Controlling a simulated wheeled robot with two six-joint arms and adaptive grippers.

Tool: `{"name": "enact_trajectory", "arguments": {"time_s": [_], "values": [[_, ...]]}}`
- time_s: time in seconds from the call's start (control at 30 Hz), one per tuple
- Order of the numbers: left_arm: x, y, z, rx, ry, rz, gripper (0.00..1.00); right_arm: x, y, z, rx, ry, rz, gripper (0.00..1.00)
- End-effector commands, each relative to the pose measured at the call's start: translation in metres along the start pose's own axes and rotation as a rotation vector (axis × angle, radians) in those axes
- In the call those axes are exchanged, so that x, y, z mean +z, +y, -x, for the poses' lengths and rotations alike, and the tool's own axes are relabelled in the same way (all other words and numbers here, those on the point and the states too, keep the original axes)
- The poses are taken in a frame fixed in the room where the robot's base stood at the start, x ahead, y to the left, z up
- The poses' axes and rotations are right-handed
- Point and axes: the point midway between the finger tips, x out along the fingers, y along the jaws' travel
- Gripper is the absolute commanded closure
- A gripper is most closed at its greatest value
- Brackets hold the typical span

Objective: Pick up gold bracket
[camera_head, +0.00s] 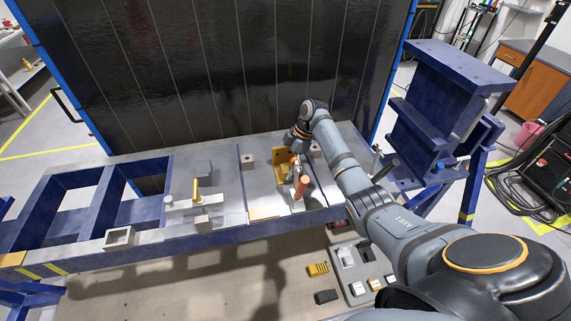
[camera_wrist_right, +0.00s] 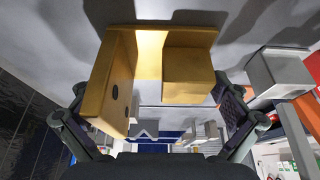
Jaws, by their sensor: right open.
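The gold bracket (camera_head: 279,156) stands on the metal table top of the jig, left of my right gripper (camera_head: 296,139) in the head view. In the right wrist view the gold bracket (camera_wrist_right: 152,62) fills the upper middle, with an upright plate with holes on its left and a block on its right. My right gripper (camera_wrist_right: 150,92) is open, with one finger on each side of the bracket's lower part. I cannot tell whether either finger touches it. Part of the bracket is hidden by the gripper in the head view. My left gripper is not in view.
An orange-handled clamp (camera_head: 301,184) stands just in front of the bracket. Another clamp fixture (camera_head: 183,204) and small blocks sit to the left. A dark panel (camera_head: 230,70) rises behind the table. A grey tray (camera_head: 357,291) with several parts is below the front edge.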

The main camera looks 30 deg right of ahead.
Motion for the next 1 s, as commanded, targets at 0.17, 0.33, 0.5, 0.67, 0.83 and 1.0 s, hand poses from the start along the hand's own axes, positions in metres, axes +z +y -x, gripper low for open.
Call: {"name": "enact_trajectory", "arguments": {"time_s": [0.17,0.33,0.5,0.67,0.83,1.0], "values": [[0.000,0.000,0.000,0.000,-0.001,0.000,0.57,0.000,0.000,0.000,0.000,0.000,0.000,0.18],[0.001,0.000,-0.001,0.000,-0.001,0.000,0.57,0.000,0.000,0.000,-0.001,0.000,0.000,0.41],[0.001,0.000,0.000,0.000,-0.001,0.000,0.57,-0.001,0.000,0.001,0.000,0.001,0.000,0.61],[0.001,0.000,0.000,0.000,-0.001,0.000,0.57,-0.001,0.000,0.001,0.000,0.001,0.000,0.62],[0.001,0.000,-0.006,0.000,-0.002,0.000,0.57,-0.002,0.001,0.004,0.001,0.002,0.001,0.62],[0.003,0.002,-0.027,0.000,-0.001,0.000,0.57,-0.010,0.002,0.023,0.007,0.002,0.005,0.62]]}}
